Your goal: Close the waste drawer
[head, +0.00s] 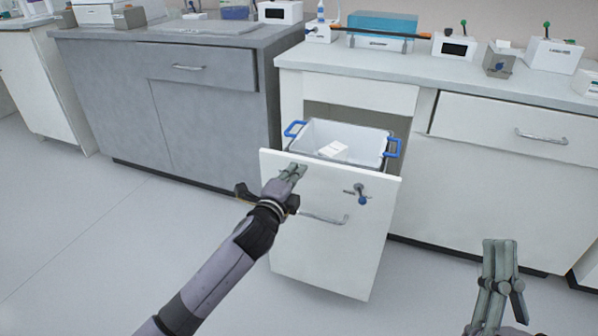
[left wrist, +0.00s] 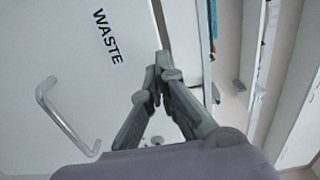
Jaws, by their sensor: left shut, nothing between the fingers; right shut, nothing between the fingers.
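The waste drawer (head: 335,245) stands pulled out of the white cabinet in the head view. Its white front carries a bar handle (head: 325,218), which also shows in the left wrist view (left wrist: 65,120) beside the word WASTE. Inside is a grey-white bin (head: 362,138) with blue handles and a white item (head: 335,151). My left gripper (head: 296,170) is shut and empty, in front of the drawer front near its upper left part; I cannot tell whether it touches. It also shows in the left wrist view (left wrist: 160,62). My right gripper (head: 500,243) is shut and empty at the lower right, apart from the drawer.
A grey cabinet (head: 190,105) stands to the left and another closed white drawer (head: 510,130) to the right. The floor (head: 90,240) at the left is clear.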

